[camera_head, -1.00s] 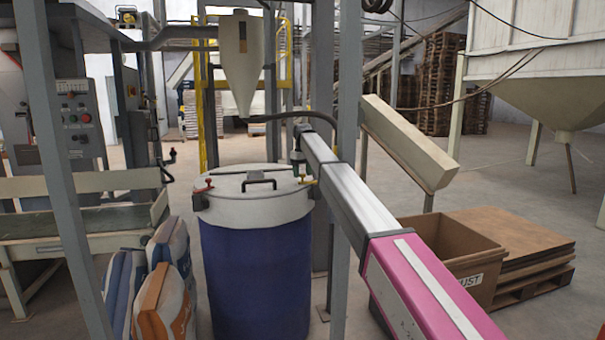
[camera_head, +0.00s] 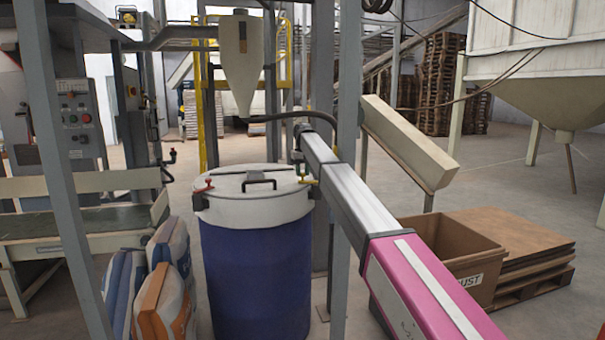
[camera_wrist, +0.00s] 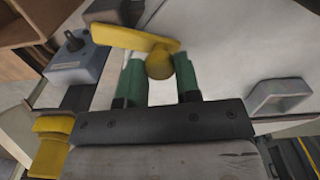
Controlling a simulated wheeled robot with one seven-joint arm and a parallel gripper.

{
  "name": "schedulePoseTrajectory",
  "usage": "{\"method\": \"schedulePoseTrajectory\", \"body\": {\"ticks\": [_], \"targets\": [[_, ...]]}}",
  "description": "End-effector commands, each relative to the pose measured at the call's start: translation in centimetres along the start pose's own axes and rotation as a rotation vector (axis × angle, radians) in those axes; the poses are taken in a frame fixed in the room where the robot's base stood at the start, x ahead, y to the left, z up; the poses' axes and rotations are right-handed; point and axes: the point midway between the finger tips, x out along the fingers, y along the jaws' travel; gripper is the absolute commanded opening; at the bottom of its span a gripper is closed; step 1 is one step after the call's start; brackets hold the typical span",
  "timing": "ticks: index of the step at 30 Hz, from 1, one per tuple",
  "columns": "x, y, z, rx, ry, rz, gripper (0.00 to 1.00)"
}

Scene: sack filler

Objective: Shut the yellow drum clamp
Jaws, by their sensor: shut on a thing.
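The blue drum (camera_head: 255,275) stands upright with a whitish lid (camera_head: 240,183) and a dark lid handle (camera_head: 259,182). The yellow clamp (camera_head: 309,181) sits at the lid's right rim. In the wrist view the yellow clamp (camera_wrist: 125,37) shows as a flat lever lying crosswise with a round end. My gripper (camera_wrist: 160,66) has its green fingers on either side of that round end and is shut on it. In the head view my gripper (camera_head: 301,168) is small, just above the right rim. Whether the lever is latched cannot be told.
A red clamp (camera_head: 203,186) sits at the lid's left rim. A grey post (camera_head: 346,120) stands close behind my arm. Filled sacks (camera_head: 165,285) stand left of the drum. A cone-shaped hopper (camera_head: 240,60) hangs behind the drum.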

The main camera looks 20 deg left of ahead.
Motion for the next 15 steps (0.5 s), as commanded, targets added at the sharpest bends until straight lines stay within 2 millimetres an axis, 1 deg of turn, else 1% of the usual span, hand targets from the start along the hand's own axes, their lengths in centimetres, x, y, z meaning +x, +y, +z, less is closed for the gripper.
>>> {"method": "schedulePoseTrajectory", "body": {"ticks": [6, 15], "targets": [[-0.1, 0.5, -0.9, 0.146, -0.001, 0.000, 0.00], [-0.1, 1.0, -1.5, 0.282, -0.001, 0.000, 0.00]]}}
